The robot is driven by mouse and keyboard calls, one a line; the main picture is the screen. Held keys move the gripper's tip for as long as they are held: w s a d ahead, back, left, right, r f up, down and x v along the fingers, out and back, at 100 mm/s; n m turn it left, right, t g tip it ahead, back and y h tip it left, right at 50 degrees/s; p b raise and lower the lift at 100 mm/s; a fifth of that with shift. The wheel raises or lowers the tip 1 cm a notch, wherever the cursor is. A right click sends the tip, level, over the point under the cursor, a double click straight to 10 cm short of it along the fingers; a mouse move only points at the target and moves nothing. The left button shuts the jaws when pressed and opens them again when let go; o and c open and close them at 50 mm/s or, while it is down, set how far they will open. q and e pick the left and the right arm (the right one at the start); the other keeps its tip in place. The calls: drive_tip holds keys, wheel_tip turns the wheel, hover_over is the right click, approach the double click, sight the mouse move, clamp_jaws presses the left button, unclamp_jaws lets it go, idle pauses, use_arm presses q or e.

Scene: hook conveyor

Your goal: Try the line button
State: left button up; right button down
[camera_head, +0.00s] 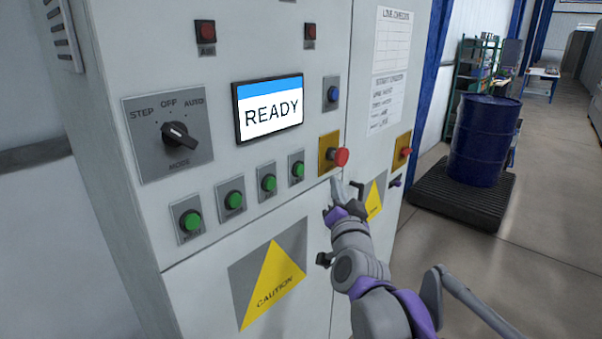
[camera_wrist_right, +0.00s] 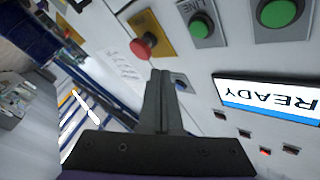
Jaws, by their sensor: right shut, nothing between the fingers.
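The line button is a green push button (camera_head: 297,169) on a grey plate, the rightmost of a row of green buttons under the screen. In the right wrist view the green button (camera_wrist_right: 201,25) shows close, with "LINE" lettered on its plate. My right gripper (camera_head: 335,188) is shut and empty. Its fingertips are in front of the cabinet, to the right of and slightly below the line button, just under the red mushroom button. In the right wrist view the shut fingers (camera_wrist_right: 160,78) point toward the panel, apart from the green button. My left gripper is not in view.
The red mushroom button (camera_head: 340,157) on a yellow plate sits close beside the line button. The screen (camera_head: 268,108) reads READY. A blue button (camera_head: 333,93) is above. A blue drum (camera_head: 483,140) stands on a black pallet at right.

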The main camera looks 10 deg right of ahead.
sight(300, 169)
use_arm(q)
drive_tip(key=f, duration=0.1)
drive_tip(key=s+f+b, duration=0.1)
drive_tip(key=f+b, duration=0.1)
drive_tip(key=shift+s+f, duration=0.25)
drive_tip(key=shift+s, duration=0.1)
use_arm(e)
drive_tip(key=w+a, duration=0.4)
drive_tip(key=w, duration=0.1)
drive_tip(key=shift+w+a, duration=0.2)
drive_tip(key=shift+a, duration=0.05)
drive_tip(key=shift+w+a, duration=0.1)
idle(1.2)
drive_tip(key=shift+w+a, duration=0.15)
drive_tip(key=shift+w, duration=0.1)
drive_tip(key=shift+w+a, duration=0.3)
drive_tip(key=shift+w, duration=0.05)
idle(0.8)
drive_tip(key=shift+s, duration=0.1)
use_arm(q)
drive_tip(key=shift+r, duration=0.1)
use_arm(e)
drive_tip(key=shift+s+d+f, duration=0.1)
drive_tip(key=shift+s+d, duration=0.45)
